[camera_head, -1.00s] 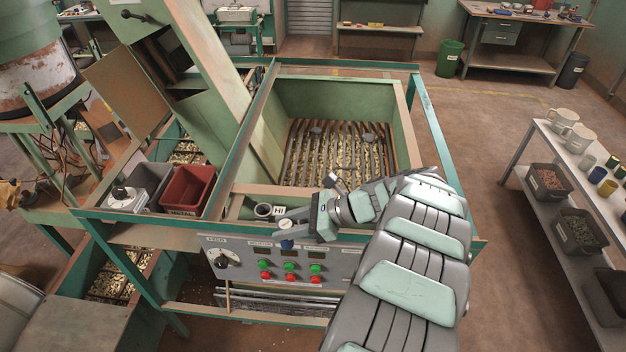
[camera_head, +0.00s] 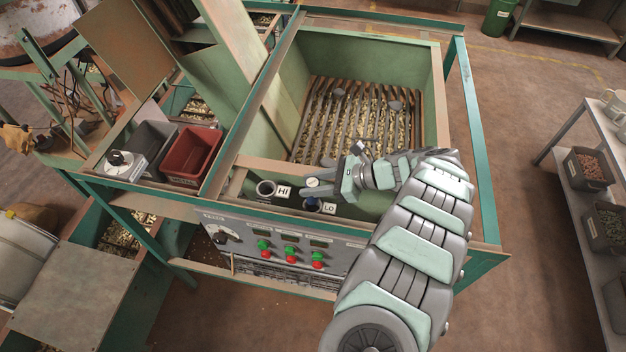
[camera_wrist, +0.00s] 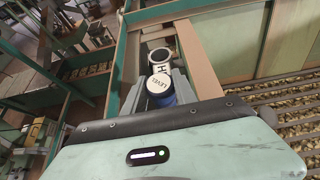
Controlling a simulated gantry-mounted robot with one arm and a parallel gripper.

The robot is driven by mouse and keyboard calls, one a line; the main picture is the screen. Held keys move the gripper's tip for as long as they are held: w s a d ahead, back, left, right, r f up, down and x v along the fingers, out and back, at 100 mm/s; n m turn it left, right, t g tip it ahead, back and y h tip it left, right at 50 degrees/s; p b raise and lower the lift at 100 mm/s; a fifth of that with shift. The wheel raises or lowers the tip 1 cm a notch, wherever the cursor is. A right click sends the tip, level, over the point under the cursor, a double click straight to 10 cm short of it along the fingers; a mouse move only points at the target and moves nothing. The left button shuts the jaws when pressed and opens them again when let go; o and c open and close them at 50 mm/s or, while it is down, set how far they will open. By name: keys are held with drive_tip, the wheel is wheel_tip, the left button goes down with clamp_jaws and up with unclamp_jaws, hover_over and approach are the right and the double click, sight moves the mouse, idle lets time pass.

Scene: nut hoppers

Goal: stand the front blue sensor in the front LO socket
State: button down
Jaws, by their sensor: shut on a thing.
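The front blue sensor has a white round cap marked LEVEL, seen in the wrist view (camera_wrist: 160,84), and a blue body (camera_head: 312,204). My gripper (camera_head: 318,187) is shut on it, with the fingers at either side below the cap. The sensor looks upright, cap up, at the front ledge just left of the LO label (camera_head: 330,208). The LO socket is mostly hidden by the sensor and fingers. I cannot tell whether the sensor's lower end is above the socket or inside it.
The open HI socket (camera_head: 265,188) and its HI label (camera_head: 284,191) are left of the sensor. Behind is the hopper grate (camera_head: 350,125) over nuts. A red bin (camera_head: 192,157) and grey bin (camera_head: 150,149) stand left. The button panel (camera_head: 285,248) is below the ledge.

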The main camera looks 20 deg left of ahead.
drive_tip(key=shift+f+b, duration=0.9)
drive_tip(key=shift+f, duration=1.65)
drive_tip(key=shift+b, duration=0.75)
drive_tip(key=shift+f+b, duration=0.5)
drive_tip(key=shift+f, duration=0.1)
drive_tip(key=c, duration=1.3)
unclamp_jaws()
drive_tip(key=shift+d, duration=0.1)
drive_tip(key=shift+b+v, duration=2.4)
drive_tip(key=shift+v, duration=3.05)
